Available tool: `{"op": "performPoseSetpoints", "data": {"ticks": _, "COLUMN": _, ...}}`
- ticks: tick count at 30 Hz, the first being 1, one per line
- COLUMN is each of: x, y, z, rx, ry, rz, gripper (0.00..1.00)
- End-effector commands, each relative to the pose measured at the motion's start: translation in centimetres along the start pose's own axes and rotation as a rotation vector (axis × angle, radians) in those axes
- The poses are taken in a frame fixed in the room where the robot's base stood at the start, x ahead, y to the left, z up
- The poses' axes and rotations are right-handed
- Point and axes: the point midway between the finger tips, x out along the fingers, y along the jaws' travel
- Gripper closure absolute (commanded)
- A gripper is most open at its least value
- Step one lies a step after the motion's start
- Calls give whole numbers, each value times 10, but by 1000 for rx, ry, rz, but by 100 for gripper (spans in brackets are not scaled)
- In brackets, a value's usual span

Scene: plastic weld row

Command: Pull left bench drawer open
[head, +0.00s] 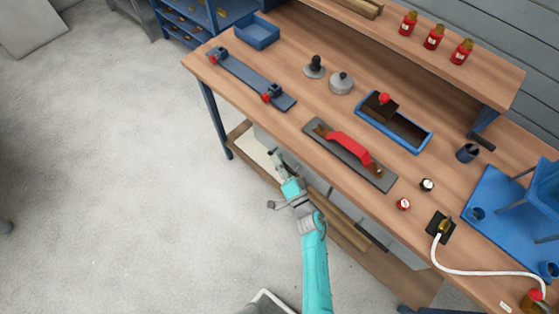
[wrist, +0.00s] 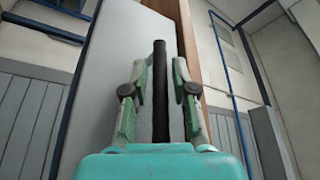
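The left bench drawer has a light grey front, which shows under the bench top in the head view (head: 264,143), partly hidden by my arm. In the wrist view its pale front (wrist: 113,60) fills the middle left, and its dark bar handle (wrist: 160,88) stands upright in the picture. My gripper (wrist: 159,75) is open, with one finger on each side of the handle and a visible gap on both sides. In the head view my gripper (head: 278,160) is at the drawer front, and the handle there is hidden. The drawer looks closed.
The wooden bench top (head: 290,135) overhangs just above my gripper. A second drawer with a dark handle (head: 372,237) is to the right. A blue bench leg (head: 216,121) stands to the left, and a low wooden shelf (head: 390,280) runs below.

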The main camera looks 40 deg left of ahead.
Motion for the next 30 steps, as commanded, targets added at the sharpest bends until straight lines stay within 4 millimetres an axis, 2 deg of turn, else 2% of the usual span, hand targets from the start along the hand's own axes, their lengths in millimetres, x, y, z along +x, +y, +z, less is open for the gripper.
{"op": "performPoseSetpoints", "data": {"ticks": 2, "x": 0, "y": 0, "z": 0, "rx": 0, "ry": 0, "rz": 0, "gripper": 73}}
{"op": "performPoseSetpoints", "data": {"ticks": 5, "x": 0, "y": 0, "z": 0, "rx": 0, "ry": 0, "rz": 0, "gripper": 98}}
{"op": "performPoseSetpoints", "data": {"ticks": 6, "x": 0, "y": 0, "z": 0, "rx": 0, "ry": 0, "rz": 0, "gripper": 100}}
{"op": "performPoseSetpoints", "data": {"ticks": 17, "x": -3, "y": -2, "z": 4, "rx": 2, "ry": -1, "rz": 1, "gripper": 100}}
{"op": "performPoseSetpoints", "data": {"ticks": 23, "x": -12, "y": -16, "z": 26, "rx": 3, "ry": -4, "rz": 0, "gripper": 100}}
{"op": "performPoseSetpoints", "data": {"ticks": 30, "x": -27, "y": -44, "z": 64, "rx": 3, "ry": -5, "rz": 0, "gripper": 100}}
